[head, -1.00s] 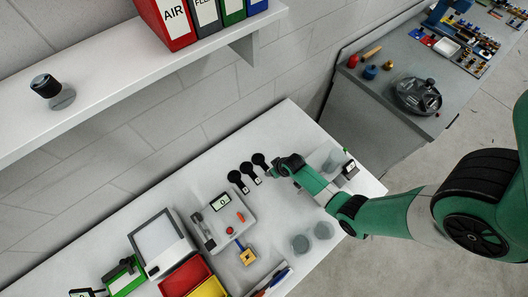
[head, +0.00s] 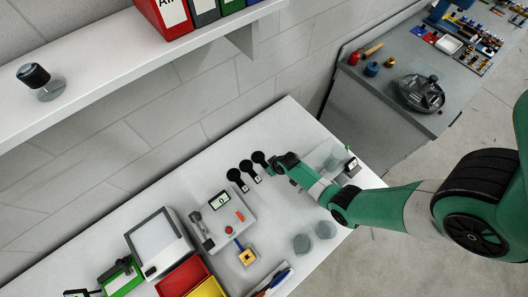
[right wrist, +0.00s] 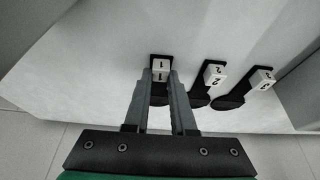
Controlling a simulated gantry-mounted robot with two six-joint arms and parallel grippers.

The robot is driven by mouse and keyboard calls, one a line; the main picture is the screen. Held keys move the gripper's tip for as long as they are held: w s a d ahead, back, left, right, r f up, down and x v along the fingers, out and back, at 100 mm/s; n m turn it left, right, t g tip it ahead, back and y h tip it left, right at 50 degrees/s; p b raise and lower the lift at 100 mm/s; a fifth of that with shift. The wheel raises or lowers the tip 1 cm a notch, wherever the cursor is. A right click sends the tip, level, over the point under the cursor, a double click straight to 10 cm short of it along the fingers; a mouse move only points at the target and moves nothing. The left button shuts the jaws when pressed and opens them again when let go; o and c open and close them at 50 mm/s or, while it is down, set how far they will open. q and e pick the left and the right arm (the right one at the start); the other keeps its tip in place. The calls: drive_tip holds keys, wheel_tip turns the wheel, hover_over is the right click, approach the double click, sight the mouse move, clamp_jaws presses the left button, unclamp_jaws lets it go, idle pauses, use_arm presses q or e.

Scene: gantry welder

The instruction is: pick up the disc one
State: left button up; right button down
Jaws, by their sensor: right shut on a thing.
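Disc one (head: 259,157) is a black round plate with a black handle and a white block marked 1, which shows in the right wrist view (right wrist: 160,64). My right gripper (right wrist: 160,76) is shut on that block, one finger on each side. Its black round part is partly hidden between the fingers. In the head view my right gripper (head: 273,165) is at disc one, at the right end of the row. Disc two (right wrist: 213,80) and disc three (right wrist: 257,84) stand beside it, apart from the fingers. My left gripper is not in view.
The white table (head: 170,202) carries a grey device (head: 222,222), a tablet-like box (head: 158,243), red (head: 184,274) and yellow bins, and two round grey pieces (head: 302,243). A wall runs behind the discs. A shelf (head: 110,65) hangs above.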

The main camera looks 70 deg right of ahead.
wheel_tip(320, 180, up, 10)
drive_tip(key=p, duration=0.7)
drive_tip(key=shift+r+p, duration=0.2)
drive_tip(key=shift+p, duration=0.2)
